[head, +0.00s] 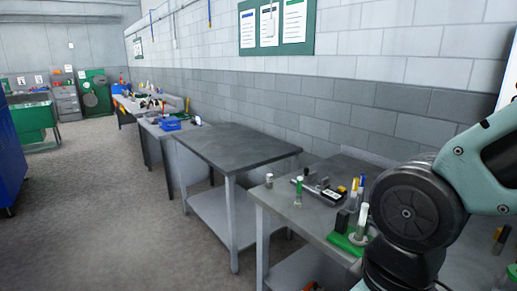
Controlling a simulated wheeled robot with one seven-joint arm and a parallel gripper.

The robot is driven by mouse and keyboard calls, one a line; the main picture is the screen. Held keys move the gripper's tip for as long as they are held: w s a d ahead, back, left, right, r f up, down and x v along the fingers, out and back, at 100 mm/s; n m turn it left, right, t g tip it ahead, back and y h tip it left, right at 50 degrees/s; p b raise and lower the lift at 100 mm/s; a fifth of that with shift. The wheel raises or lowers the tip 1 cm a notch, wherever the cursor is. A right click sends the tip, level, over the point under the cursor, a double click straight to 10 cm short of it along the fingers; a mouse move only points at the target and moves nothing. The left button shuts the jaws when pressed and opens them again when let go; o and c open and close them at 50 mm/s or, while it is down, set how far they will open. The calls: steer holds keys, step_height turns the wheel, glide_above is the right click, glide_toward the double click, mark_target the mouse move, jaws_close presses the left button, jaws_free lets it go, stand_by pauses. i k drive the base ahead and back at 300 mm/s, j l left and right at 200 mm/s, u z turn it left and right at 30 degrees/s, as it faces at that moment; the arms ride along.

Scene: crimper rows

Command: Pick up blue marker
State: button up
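A slim upright item with a blue upper part (361,184) stands on the near grey workbench (318,213), close to the wall side. It looks like the blue marker, but it is small and I cannot be certain. A yellow-topped item (354,187) stands right beside it. My arm fills the right side of the head view and hides the right part of the bench. My gripper is not in view.
The bench also holds a green-capped item (299,188), a white cylinder (269,180), dark tools, and a white cylinder on a green base (349,240). An empty dark table (235,143) stands to the left. The floor (100,205) further left is open.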

mark_target(363, 177)
steer(key=k+l+z, duration=0.1)
steer(key=l+z, duration=0.15)
steer(key=i+j+z, duration=0.2)
steer(key=i+j, duration=0.15)
steer(key=i, duration=0.15)
steer(key=i+j+z, duration=0.25)
steer(key=i+j, duration=0.2)
steer(key=i+j+z, duration=0.2)
steer(key=i+j, duration=0.2)
steer(key=i+j+z, duration=0.25)
steer(key=j, duration=0.45)
steer(key=i, duration=0.1)
